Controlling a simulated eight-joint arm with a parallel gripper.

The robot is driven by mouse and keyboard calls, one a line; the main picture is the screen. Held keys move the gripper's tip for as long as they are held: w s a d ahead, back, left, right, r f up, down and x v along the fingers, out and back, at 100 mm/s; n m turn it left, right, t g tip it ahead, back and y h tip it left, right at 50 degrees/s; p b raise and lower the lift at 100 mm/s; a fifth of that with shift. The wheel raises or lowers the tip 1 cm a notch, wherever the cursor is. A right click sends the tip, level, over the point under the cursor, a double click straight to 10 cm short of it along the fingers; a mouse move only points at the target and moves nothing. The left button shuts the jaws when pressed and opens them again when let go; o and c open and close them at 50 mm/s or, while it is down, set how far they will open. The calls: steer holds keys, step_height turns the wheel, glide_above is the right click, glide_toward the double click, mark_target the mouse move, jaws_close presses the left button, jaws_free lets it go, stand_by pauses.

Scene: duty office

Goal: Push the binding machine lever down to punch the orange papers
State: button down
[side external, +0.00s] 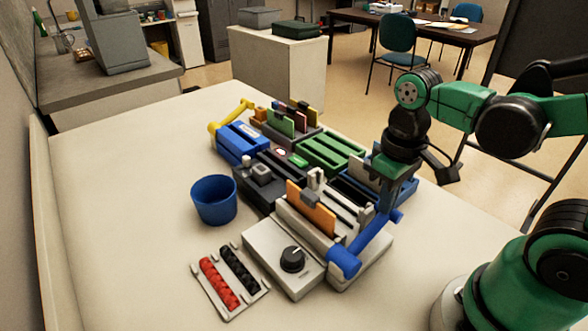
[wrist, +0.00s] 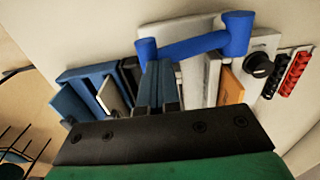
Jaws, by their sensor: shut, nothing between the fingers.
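The light grey binding machine (side external: 285,253) stands at the front right of the table, with a black knob. Its blue lever (side external: 370,240) runs along its right side, with a thick round end at the front. The lever also shows in the wrist view (wrist: 190,47). The orange papers (side external: 311,212) stand upright in the machine; they also show in the wrist view (wrist: 230,88). My gripper (wrist: 159,66) is shut and empty, its fingers beside the lever's left end in the wrist view. I cannot tell whether they touch it.
Behind stand a blue machine with a yellow lever (side external: 232,116), a green rack (side external: 332,152) and a dark device (side external: 262,182). A blue cup (side external: 214,200) and a tray of red and black coils (side external: 220,282) are at left. The table's left side is clear.

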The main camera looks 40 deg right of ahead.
steer(key=shift+r, duration=3.55)
steer(key=shift+f, duration=0.1)
